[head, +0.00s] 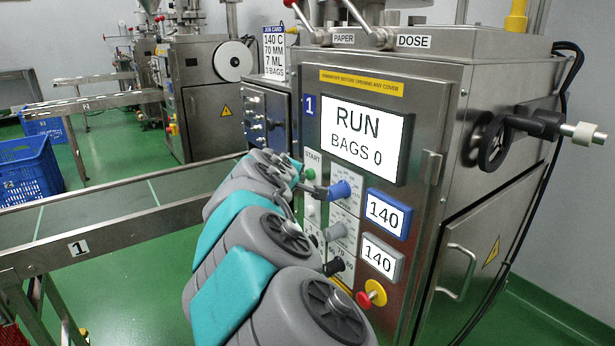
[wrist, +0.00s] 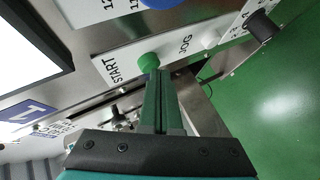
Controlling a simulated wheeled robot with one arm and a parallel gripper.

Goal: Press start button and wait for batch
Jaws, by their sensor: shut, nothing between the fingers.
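The green start button (head: 309,174) sits under the START label on the packer's front panel in the head view. In the wrist view the green button (wrist: 148,61) is right at the tips of my shut gripper (wrist: 156,76). The fingertips appear to touch it, and nothing is between them. In the head view my arm reaches up to the panel, and the gripper is small at its far end. The screen (head: 362,139) on machine 1 reads RUN, BAGS 0.
A blue knob (head: 340,191), two displays reading 140 (head: 384,213) and a red emergency stop (head: 371,293) are on the same panel. A conveyor (head: 120,215) marked 1 runs at the left. A blue crate (head: 30,170) stands on the green floor. A job card (head: 274,52) hangs behind.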

